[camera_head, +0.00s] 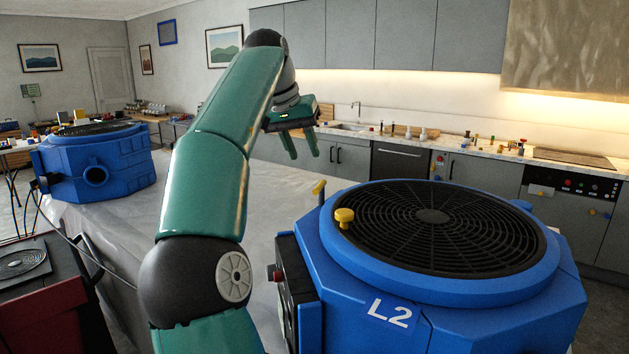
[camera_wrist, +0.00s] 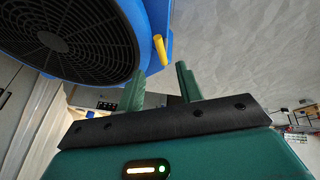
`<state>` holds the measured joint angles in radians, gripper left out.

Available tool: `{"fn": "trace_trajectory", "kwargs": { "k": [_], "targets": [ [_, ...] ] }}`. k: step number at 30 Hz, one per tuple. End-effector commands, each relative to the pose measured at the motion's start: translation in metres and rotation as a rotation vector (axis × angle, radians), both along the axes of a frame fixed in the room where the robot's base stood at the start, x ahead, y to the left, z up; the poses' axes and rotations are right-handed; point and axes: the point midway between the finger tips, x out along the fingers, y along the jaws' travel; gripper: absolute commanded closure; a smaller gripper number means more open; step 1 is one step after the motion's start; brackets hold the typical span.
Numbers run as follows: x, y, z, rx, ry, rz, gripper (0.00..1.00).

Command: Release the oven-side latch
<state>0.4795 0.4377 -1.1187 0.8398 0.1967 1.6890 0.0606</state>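A large blue fan unit marked L2 (camera_head: 390,311) stands at the right front with a round black grille on top. A yellow knob (camera_head: 344,216) sits on its rim, and a yellow lever (camera_head: 319,187) stands up at its left back edge. A yellow handle (camera_wrist: 160,50) shows at the blue rim in the wrist view. I cannot tell which yellow part is the oven-side latch. My gripper (camera_head: 302,152) is open and empty, above and behind the lever. In the wrist view its fingers (camera_wrist: 160,84) are apart, clear of the yellow handle.
A second blue unit (camera_head: 95,165) stands at the far left on the grey covered surface (camera_head: 120,235). A counter with an oven panel (camera_head: 570,185) runs along the back right. A red and black case (camera_head: 50,312) is at the left front. Air around my gripper looks free.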

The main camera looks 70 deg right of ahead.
Motion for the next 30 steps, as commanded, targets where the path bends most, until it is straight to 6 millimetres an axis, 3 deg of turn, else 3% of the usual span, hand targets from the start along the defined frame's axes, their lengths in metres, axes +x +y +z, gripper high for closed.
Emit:
{"fn": "trace_trajectory", "kwargs": {
  "k": [13, 18, 26, 30],
  "targets": [
    [-0.013, -0.031, -0.074, 0.001, 0.001, -0.001, 0.64],
    [-0.015, -0.036, -0.084, -0.001, 0.0, 0.0, 0.64],
    [-0.015, -0.037, -0.086, -0.002, -0.001, 0.001, 0.64],
    [-0.015, -0.037, -0.086, -0.002, -0.001, 0.001, 0.89]
  ]
}}
